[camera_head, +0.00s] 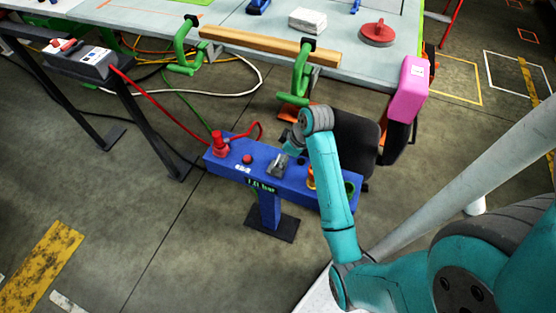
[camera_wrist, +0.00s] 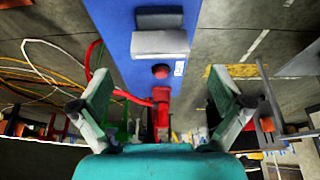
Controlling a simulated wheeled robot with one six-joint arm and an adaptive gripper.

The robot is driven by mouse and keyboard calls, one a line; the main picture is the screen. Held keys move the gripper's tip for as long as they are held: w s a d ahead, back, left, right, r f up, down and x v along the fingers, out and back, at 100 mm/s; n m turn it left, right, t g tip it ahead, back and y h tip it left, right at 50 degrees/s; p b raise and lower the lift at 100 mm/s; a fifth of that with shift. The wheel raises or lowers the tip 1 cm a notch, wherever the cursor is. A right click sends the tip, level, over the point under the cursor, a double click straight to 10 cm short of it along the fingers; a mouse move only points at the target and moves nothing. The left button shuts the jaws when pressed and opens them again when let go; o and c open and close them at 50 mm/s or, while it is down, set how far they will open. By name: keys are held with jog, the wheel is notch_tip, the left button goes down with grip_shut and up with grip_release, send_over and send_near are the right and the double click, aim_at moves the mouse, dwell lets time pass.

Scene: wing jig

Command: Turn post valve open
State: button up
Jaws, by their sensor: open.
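The blue post (camera_head: 268,206) stands on a dark foot plate, with a blue beam across its top. A red fitting (camera_head: 219,146) with a red hose stands at the beam's left end, beside a red knob (camera_head: 247,159). A grey block (camera_head: 278,165) sits mid-beam. I cannot tell for sure which part is the valve. My gripper (camera_head: 291,139) is above the beam, partly hidden by my arm. In the wrist view my gripper (camera_wrist: 160,88) is open and empty, with the red fitting (camera_wrist: 161,98) between its fingers in the picture, apparently not touched.
A yellow-orange part (camera_head: 311,178) and green ring (camera_head: 349,188) are at the beam's right end. A workbench (camera_head: 230,28) with green clamps (camera_head: 301,72) and a pink block (camera_head: 410,88) stands behind. Hoses cross the floor.

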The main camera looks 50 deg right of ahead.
jog(key=a+v, duration=0.1)
jog(key=v, duration=0.5)
jog(key=shift+d+r, duration=0.25)
jog(key=shift+d, duration=0.3)
jog(key=shift+s, duration=0.15)
jog(key=s+a+f+m+t+h, duration=0.1)
jog(key=s+a+f+m+t, duration=0.1)
jog(key=s+a+f, duration=0.45)
jog(key=s+a+f+m+t+h, duration=0.1)
jog(key=s+a+f+m+t, duration=0.15)
jog(key=a, duration=0.65)
jog(key=s+a+r+t, duration=0.3)
jog(key=s+r, duration=0.4)
jog(key=s, duration=0.2)
jog(key=s+a+r+t, duration=0.3)
jog(key=s+a+r, duration=0.1)
jog(key=s+r, duration=0.4)
jog(key=shift+s+a, duration=0.2)
jog(key=shift+s, duration=0.8)
